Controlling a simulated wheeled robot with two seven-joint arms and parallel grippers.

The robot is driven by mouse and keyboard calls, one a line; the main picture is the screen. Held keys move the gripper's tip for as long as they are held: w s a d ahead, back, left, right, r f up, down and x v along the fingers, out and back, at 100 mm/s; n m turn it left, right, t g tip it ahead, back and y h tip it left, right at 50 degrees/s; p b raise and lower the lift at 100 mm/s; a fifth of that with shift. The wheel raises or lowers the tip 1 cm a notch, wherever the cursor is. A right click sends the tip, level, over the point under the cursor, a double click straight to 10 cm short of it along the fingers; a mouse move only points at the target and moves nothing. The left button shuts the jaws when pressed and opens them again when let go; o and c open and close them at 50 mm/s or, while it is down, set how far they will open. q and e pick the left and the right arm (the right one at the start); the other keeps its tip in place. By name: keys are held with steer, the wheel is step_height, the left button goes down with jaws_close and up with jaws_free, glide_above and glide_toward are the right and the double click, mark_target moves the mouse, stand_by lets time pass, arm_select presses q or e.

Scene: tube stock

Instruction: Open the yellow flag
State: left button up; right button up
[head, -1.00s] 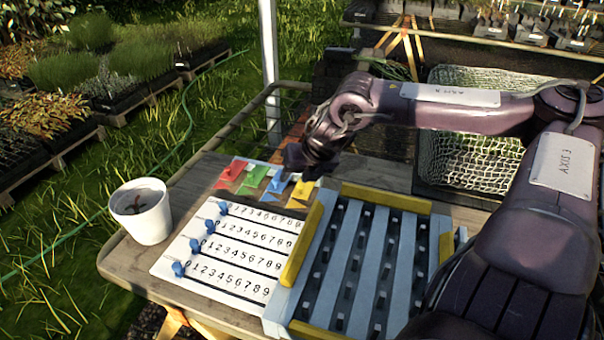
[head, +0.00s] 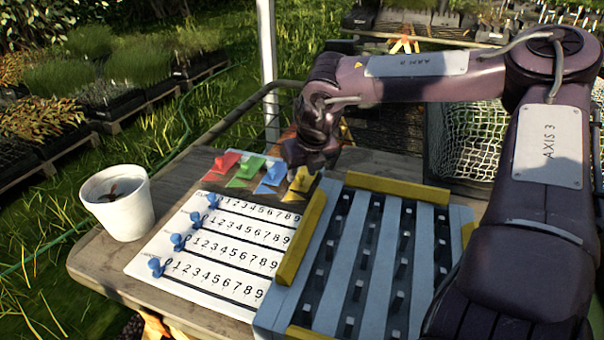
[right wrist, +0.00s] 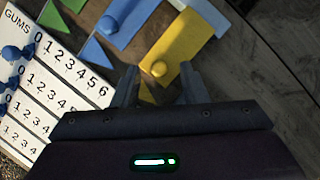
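The yellow flag (head: 301,183) is the rightmost of a row of coloured flags behind the white number board (head: 215,245). In the right wrist view the yellow flag (right wrist: 187,38) has a round yellow knob (right wrist: 158,68) near its lower end. My right gripper (head: 314,160) is just above and behind the yellow flag in the head view. In the right wrist view my right gripper (right wrist: 158,88) is open, its two fingers apart on either side of the flag's lower end, with nothing clearly held. Whether they touch the flag cannot be told. My left gripper is not in view.
Red (head: 224,162), green (head: 246,172) and blue (head: 270,177) flags stand close to the left. Blue knobs (head: 178,241) sit along the number board. A slatted blue rack with yellow bars (head: 300,238) is at right, a white cup (head: 117,203) at left.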

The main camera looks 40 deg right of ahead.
steer(key=shift+w+f, duration=0.15)
steer(key=shift+f, duration=0.2)
jaws_close()
steer(key=shift+d+r, duration=0.1)
